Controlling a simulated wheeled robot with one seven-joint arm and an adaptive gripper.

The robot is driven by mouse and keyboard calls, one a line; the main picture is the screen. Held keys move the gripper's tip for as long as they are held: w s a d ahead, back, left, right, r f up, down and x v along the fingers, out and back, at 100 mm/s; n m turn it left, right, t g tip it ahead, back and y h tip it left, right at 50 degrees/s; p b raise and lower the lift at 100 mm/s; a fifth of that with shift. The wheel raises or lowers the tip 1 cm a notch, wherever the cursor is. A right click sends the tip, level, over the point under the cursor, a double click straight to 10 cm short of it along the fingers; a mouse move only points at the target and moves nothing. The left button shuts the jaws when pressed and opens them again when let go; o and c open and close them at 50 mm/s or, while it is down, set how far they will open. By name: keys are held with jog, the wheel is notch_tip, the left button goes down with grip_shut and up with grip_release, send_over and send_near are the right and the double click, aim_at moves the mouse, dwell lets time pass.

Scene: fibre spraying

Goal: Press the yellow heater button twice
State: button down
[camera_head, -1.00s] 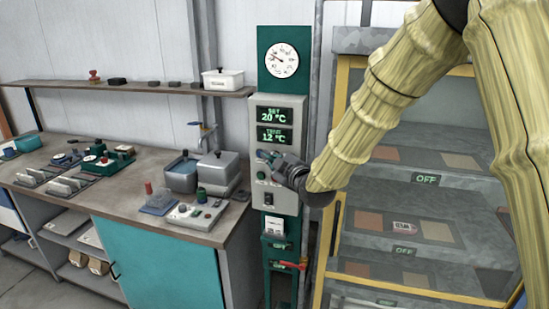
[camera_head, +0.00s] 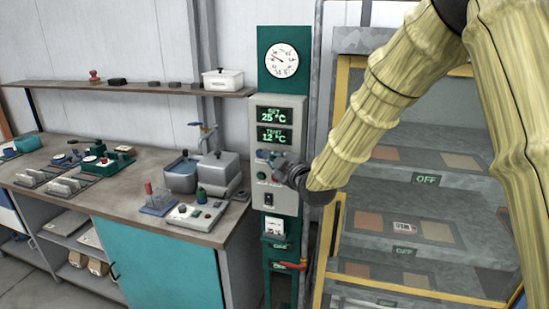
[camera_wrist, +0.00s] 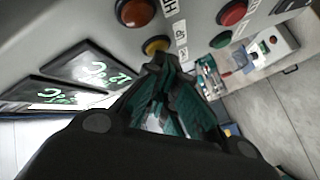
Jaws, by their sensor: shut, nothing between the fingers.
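The yellow button (camera_wrist: 156,45) is on the grey control panel in the wrist view, beside an orange button (camera_wrist: 135,12). My gripper (camera_wrist: 158,64) is shut and empty, its tips right at the yellow button's lower edge; I cannot tell whether they touch. In the head view my gripper (camera_head: 276,159) is at the grey panel (camera_head: 290,108), below its two displays, and hides part of the button row. The upper display (camera_head: 275,115) reads SET 25 °C and the lower one (camera_head: 274,135) reads 12 °C.
A red button (camera_wrist: 232,12) and a green button (camera_wrist: 221,40) sit near the yellow one. A round gauge (camera_head: 282,60) is above the panel. A glazed cabinet (camera_head: 341,120) stands close on the right, a workbench (camera_head: 140,225) with devices on the left.

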jog(key=shift+s+a+b, duration=0.25)
jog(key=shift+s+b, duration=0.1)
jog(key=shift+s, duration=0.4)
jog(key=shift+s, duration=0.1)
jog(key=shift+s+a+b, duration=0.25)
jog(key=shift+s, duration=0.5)
jog(key=shift+s+a+b, duration=0.2)
jog(key=shift+s+a, duration=0.1)
jog(key=shift+s, duration=0.5)
jog(key=shift+s+a+b, duration=0.25)
jog(key=shift+s, duration=0.5)
jog(key=shift+f, duration=0.15)
